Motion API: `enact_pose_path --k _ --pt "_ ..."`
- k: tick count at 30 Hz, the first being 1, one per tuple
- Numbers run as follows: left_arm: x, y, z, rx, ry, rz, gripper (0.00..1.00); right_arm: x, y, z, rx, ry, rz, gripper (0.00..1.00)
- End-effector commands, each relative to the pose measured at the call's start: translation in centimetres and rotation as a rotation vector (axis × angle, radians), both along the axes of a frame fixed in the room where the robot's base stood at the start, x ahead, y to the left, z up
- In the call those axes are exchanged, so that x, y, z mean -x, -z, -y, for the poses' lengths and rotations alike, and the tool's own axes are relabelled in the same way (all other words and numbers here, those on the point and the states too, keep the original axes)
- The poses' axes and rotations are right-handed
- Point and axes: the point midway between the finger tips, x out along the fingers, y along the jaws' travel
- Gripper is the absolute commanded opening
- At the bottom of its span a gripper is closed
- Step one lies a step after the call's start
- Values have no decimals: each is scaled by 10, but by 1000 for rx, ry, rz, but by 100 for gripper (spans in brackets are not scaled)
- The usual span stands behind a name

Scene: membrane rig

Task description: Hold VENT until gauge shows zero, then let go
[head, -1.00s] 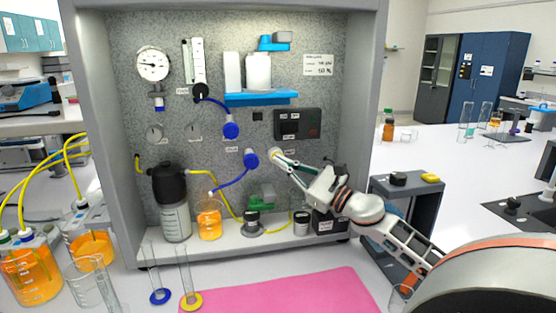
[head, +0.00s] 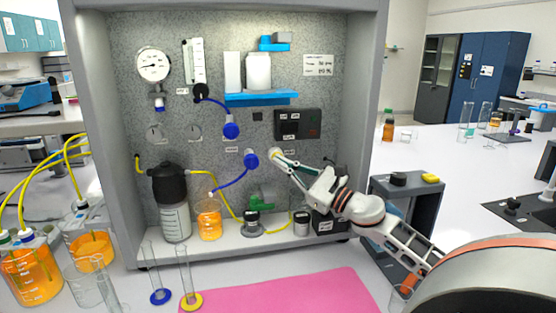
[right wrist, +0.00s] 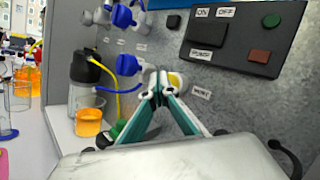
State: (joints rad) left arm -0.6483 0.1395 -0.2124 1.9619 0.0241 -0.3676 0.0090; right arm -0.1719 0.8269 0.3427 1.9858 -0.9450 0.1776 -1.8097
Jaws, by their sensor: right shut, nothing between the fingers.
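The round white pressure gauge (head: 153,64) is at the upper left of the speckled panel; its needle reading is too small to tell. My right gripper (head: 275,153) is shut and empty, with its fingertips at the panel just below the switch box. In the right wrist view the shut fingertips (right wrist: 160,84) are in front of a cream-yellow round part, the likely VENT button (right wrist: 176,80). The VENT label (right wrist: 201,93) is just right of it. The fingers partly hide this part, and I cannot tell whether it is pressed in. My left gripper is not in view.
A black ON/OFF pump switch box (head: 297,124) is just above my right gripper. Blue valves with hoses (head: 251,160) are to its left. A black-topped flask (head: 171,205) and an orange beaker (head: 209,221) stand on the rig's shelf. A pink mat (head: 290,295) lies in front.

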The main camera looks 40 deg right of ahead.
Motion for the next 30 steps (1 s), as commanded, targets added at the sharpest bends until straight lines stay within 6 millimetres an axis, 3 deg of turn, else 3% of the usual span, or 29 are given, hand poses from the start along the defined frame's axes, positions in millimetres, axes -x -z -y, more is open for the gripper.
enact_pose_path --k 9,20,30 --pt "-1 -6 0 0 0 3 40 14 0 -7 0 1 0 0" --pt "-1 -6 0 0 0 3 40 16 0 -8 -1 0 0 0" --pt "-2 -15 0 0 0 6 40 41 0 -22 -2 1 -1 0"
